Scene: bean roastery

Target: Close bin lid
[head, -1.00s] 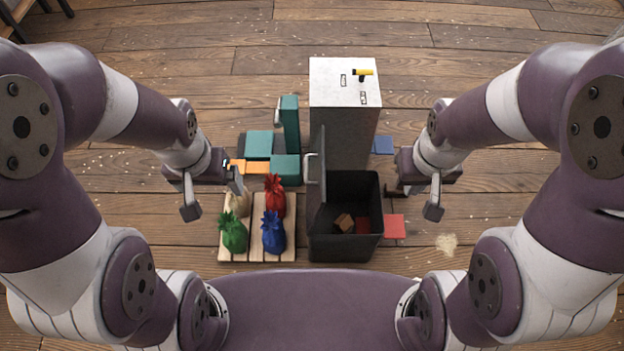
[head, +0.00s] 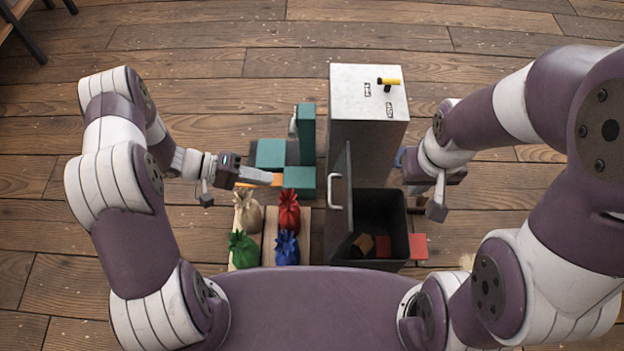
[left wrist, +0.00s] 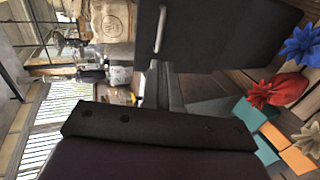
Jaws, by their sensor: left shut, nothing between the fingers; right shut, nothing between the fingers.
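The black bin (head: 408,225) stands open right of centre in the head view. Its dark lid (head: 341,205) stands up steeply along the bin's left side, with a pale handle (head: 335,192). In the left wrist view the lid (left wrist: 225,40) is a large dark panel with its bar handle (left wrist: 160,28). My left gripper (head: 270,178) is shut and empty, pointing right, to the left of the lid and apart from it. My right gripper (head: 437,210) is shut and empty, to the right of the bin.
A tall grey cabinet (head: 368,95) with a yellow-black item (head: 388,84) on top stands behind the bin. Several coloured sacks (head: 289,210) sit on a wooden pallet (head: 268,245) at left. Teal blocks (head: 300,178) lie behind them. A brown block (head: 383,245) is inside the bin.

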